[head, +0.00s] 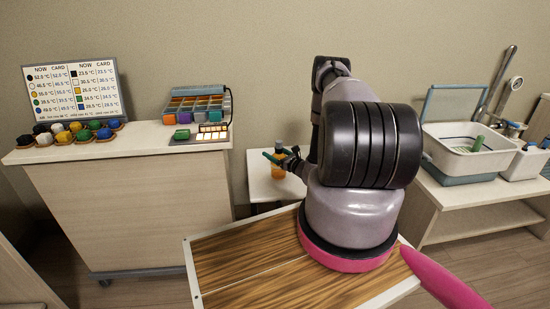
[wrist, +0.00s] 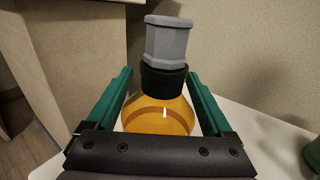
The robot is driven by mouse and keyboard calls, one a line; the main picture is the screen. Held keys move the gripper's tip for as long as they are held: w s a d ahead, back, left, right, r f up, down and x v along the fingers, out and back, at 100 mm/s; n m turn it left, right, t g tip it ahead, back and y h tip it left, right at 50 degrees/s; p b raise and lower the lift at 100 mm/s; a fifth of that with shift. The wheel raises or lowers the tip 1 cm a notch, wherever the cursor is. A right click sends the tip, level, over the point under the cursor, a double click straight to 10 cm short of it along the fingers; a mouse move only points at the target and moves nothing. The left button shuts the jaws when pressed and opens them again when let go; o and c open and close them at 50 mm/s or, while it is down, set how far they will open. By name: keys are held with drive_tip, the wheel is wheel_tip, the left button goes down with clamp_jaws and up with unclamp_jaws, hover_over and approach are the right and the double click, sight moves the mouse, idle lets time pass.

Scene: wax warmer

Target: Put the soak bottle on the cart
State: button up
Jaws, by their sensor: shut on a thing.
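The soak bottle, an amber round bottle (wrist: 158,118) with a black collar and a grey faceted cap, stands upright between the green fingers of my gripper (wrist: 155,100) in the wrist view. My gripper is shut on it. In the head view the orange bottle (head: 278,171) shows small beside my gripper (head: 280,155), partly hidden by it, over a low white-topped stand (head: 262,191). I cannot tell whether its base touches that top. The wood-sided unit with a grey base (head: 130,205) stands at left; I cannot tell which piece is the cart.
A temperature board (head: 73,90), several coloured pots (head: 75,133) and a compartment box (head: 198,104) are on the left unit. A basin (head: 468,150) is on the right bench. The white top (wrist: 265,140) right of the bottle is mostly clear; a green thing (wrist: 313,155) shows at its edge.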

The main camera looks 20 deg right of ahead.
drive_tip(key=shift+f, duration=0.95)
drive_tip(key=shift+f, duration=0.2)
drive_tip(key=o, duration=1.4)
drive_tip(key=shift+r, duration=0.15)
